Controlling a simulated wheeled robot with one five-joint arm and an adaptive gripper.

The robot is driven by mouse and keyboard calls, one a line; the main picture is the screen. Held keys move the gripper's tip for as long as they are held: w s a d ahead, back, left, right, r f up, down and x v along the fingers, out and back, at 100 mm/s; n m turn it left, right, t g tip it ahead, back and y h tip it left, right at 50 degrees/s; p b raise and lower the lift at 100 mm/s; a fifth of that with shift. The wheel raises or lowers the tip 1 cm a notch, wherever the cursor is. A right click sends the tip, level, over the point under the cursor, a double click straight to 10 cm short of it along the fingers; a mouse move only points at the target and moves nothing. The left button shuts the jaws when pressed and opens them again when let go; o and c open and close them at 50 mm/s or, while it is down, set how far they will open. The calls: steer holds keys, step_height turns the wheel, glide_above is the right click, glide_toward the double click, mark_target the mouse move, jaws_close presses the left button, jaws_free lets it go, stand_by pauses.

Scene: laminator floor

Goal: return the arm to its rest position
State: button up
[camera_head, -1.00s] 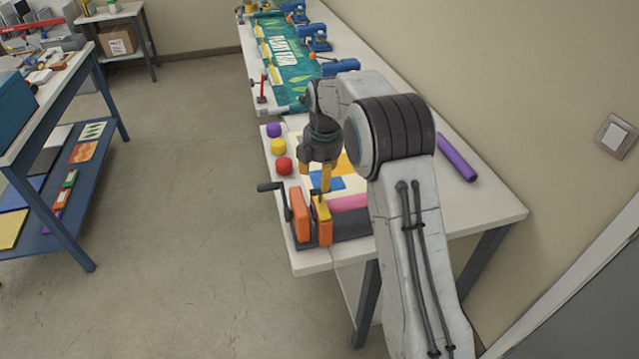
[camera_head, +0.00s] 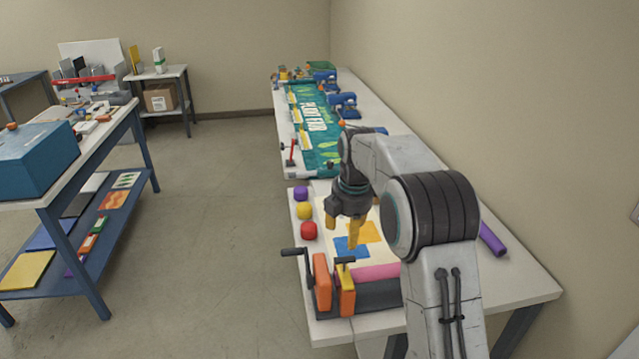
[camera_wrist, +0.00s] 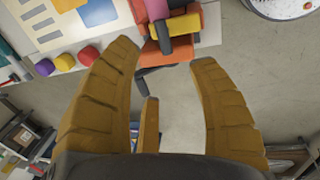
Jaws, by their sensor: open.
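My gripper (camera_head: 343,236) hangs from my arm above the near part of the white table (camera_head: 520,277), fingers pointing down. In the wrist view my gripper (camera_wrist: 165,60) has its yellow-brown fingers spread wide with nothing between them. Beyond the fingers in that view is an orange and yellow crank device (camera_wrist: 168,30). In the head view the crank device (camera_head: 322,282) stands at the table's near left corner, just in front of and below the fingertips. My arm is bent over the table, and its forearm hides part of the tabletop.
Red (camera_head: 309,230), yellow (camera_head: 304,210) and purple (camera_head: 300,193) knobs line the table's left edge. A green banner (camera_head: 318,125) lies farther back with blue clamps (camera_head: 342,103) beside it. A purple roll (camera_head: 492,238) lies at right. Open floor (camera_head: 220,240) separates this table from a blue-framed bench (camera_head: 150,165).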

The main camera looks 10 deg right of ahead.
steer(key=s+f+m+g, duration=0.1)
steer(key=s+f+m, duration=0.2)
steer(key=s+m, duration=0.4)
steer(key=s+f+m+g, duration=0.1)
steer(key=s+f+m, duration=0.35)
steer(key=m, duration=0.45)
steer(key=s+r+t, duration=0.1)
steer(key=s+r, duration=0.3)
steer(key=s, duration=0.3)
steer(key=s+r+m+t, duration=0.1)
steer(key=s+r, duration=0.3)
steer(key=s, duration=0.4)
steer(key=s+r+m+t, duration=0.1)
steer(key=s+r+t, duration=0.1)
steer(key=s+r, duration=0.3)
steer(key=s, duration=0.3)
steer(key=shift+t, duration=0.4)
steer(key=shift+f, duration=0.1)
